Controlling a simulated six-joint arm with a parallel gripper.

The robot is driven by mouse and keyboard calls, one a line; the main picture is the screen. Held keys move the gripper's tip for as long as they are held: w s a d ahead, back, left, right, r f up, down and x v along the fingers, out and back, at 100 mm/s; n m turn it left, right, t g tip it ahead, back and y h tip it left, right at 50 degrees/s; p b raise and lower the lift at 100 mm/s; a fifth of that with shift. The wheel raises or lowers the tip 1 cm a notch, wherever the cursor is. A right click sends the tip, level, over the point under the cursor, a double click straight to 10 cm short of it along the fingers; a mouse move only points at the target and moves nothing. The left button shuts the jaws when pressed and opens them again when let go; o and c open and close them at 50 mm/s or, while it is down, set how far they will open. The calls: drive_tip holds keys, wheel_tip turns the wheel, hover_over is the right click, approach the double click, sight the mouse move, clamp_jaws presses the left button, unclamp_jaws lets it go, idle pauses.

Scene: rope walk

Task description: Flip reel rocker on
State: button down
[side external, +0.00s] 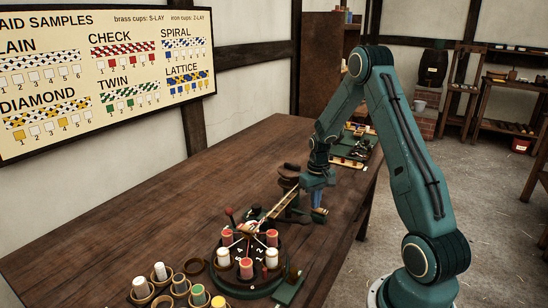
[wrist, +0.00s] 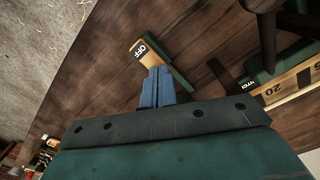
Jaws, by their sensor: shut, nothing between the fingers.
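The reel rocker (wrist: 148,54) is a tan piece with a black OFF label on a dark green base, in the upper middle of the wrist view. It also shows small on the table in the side view (side external: 320,213), under my gripper. My gripper (wrist: 157,72) has its two blue fingers shut together with nothing between them. Its tips overlap the near end of the rocker in the wrist view; I cannot tell whether they touch it. In the side view my gripper (side external: 317,206) points down just above the rocker. Any ON marking is not visible.
A wooden scale (wrist: 296,85) with numbers lies right of the rocker. In the side view a round carousel (side external: 247,257) with several red and white bobbins stands nearer, and cups with bobbins (side external: 180,284) stand front left. The left part of the table (side external: 150,215) is clear.

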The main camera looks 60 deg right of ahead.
wheel_tip(320, 180, up, 8)
drive_tip(key=shift+f, duration=0.15)
idle(1.0)
drive_tip(key=s+a+r+n+t+h, duration=0.1)
drive_tip(key=s+a+r+n+t, duration=0.15)
drive_tip(key=a+r, duration=1.35)
drive_tip(key=s+a+r+n+t+y, duration=0.1)
drive_tip(key=s+a+r+n+t, duration=0.1)
drive_tip(key=s+a, duration=1)
drive_tip(key=shift+s+a+r+n+t, duration=0.4)
drive_tip(key=shift+a+n+t, duration=0.15)
drive_tip(key=shift+a+n, duration=0.35)
